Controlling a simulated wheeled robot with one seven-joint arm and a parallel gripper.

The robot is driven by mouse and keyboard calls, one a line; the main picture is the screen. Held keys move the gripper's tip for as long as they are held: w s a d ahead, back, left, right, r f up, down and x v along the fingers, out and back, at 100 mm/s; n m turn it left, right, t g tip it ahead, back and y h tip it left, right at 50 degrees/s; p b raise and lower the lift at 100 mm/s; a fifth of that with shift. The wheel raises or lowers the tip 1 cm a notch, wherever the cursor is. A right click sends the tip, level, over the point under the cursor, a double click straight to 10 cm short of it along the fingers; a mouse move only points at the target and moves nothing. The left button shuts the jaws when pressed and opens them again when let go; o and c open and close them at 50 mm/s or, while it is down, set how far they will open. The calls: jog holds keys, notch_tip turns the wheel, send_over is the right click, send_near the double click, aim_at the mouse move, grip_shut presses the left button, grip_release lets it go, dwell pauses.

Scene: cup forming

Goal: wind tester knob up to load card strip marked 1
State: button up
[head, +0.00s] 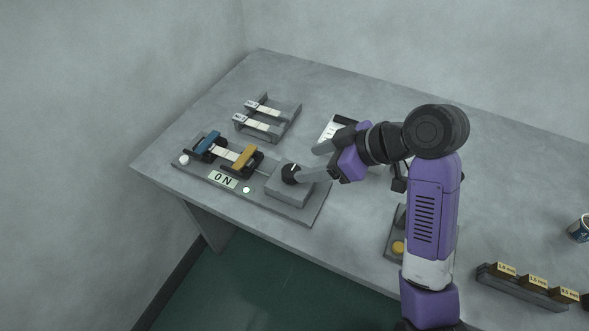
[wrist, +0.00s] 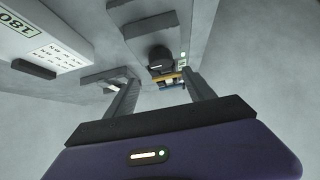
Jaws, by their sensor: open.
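The tester (head: 195,176) is a grey base at the table's front left, with a blue clamp (head: 208,143) and an orange clamp (head: 243,158). A pale strip (head: 224,153) spans the clamps; any mark on it is too small to read. Its display (head: 222,179) reads 0 N. The black knob (head: 291,173) with a pale pointer line sits on the grey block at the tester's right end. My gripper (head: 311,163) is open beside the knob, one fingertip close to its right side; touching cannot be told. In the wrist view the knob (wrist: 160,58) shows beyond and between the open fingers (wrist: 160,92).
A rack (head: 268,133) with two pale strips stands behind the tester. A white panel (head: 331,129) is partly hidden by my gripper; in the wrist view it shows "180" and rows of figures (wrist: 58,58). Labelled blocks (head: 535,281) and a cup (head: 579,229) are at right.

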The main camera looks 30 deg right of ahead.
aim_at(291, 171)
jog(key=x, duration=0.7)
jog(key=shift+a+f, duration=0.3)
jog(key=shift+f, duration=0.15)
jog(key=shift+s, duration=0.1)
grip_shut()
